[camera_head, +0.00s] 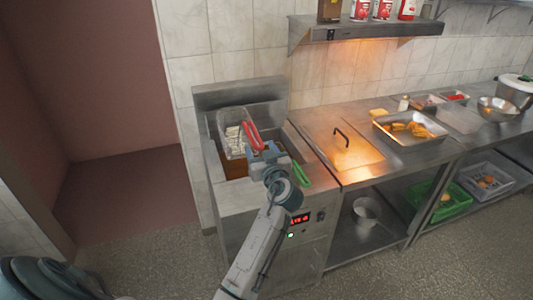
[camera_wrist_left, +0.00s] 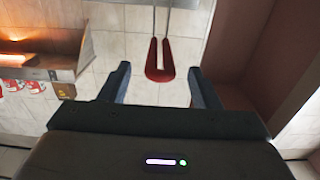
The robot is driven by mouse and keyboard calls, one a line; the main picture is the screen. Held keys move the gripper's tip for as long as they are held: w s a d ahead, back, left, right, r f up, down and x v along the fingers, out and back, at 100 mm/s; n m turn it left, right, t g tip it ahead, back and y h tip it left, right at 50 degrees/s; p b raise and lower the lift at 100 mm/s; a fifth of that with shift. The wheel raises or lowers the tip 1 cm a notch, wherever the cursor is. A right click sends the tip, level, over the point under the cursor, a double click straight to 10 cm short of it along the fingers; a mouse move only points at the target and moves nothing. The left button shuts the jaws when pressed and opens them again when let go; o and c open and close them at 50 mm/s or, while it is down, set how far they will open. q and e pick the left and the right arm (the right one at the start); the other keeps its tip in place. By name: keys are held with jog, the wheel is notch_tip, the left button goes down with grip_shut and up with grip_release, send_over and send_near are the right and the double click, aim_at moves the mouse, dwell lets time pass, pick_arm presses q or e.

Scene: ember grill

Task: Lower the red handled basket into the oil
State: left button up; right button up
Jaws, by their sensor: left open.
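The red handled basket (camera_head: 235,136) is a wire basket at the left side of the fryer (camera_head: 232,206), raised above the brownish oil (camera_head: 235,166). Its red handle (camera_head: 252,134) slopes up toward my left gripper (camera_head: 262,150). In the left wrist view the red handle (camera_wrist_left: 160,62) shows in the gap between the open fingertips of my left gripper (camera_wrist_left: 159,75), with clear space on both sides. I cannot tell whether its end lies between the fingers or just beyond them. My left gripper partly covers the fryer well in the head view. My right gripper is not in view.
A green handle (camera_head: 304,178) sticks out at the fryer's right front. A steel counter with a lidded section (camera_head: 345,156) and a food tray (camera_head: 391,137) adjoins on the right. A shelf (camera_head: 365,30) hangs above. Open floor (camera_head: 140,195) lies left.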

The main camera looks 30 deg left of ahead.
pick_arm(q)
jog(key=p+x, duration=0.1)
jog(key=x, duration=0.2)
jog(key=shift+w+a, duration=0.15)
jog(key=shift+a, duration=0.05)
